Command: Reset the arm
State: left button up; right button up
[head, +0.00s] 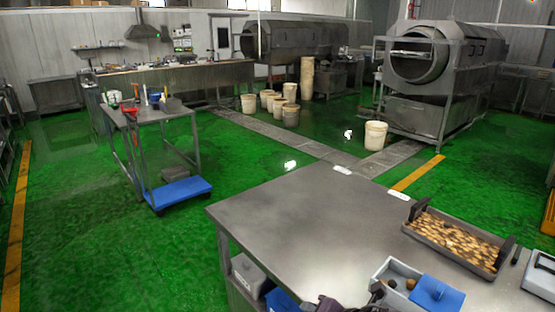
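A dark shape (340,304) shows at the bottom edge, by the front of the steel table (290,225). No arm reaches over the visible part of the table.
A blue platform cart (180,192) and several pale buckets stand on the green floor. The table's left half is clear.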

jog(key=s+d+f+m+g+h, duration=0.3)
jog(key=s+d+m, duration=0.2)
jog(key=s+m, duration=0.7)
jog(key=s+d+f+m+g+h, duration=0.25)
jog(key=s+d+m, duration=0.4)
jog(key=m, duration=0.95)
jog(key=s+f, duration=0.3)
jog(key=f, duration=2.8)
jog(key=s+d+f+g, duration=0.2)
jog(key=s+d+f, duration=0.1)
jog(key=s+f, duration=1.3)
jog(key=s, duration=0.3)
jog(key=shift+s+f, duration=0.15)
jog(key=shift+f, duration=0.25)
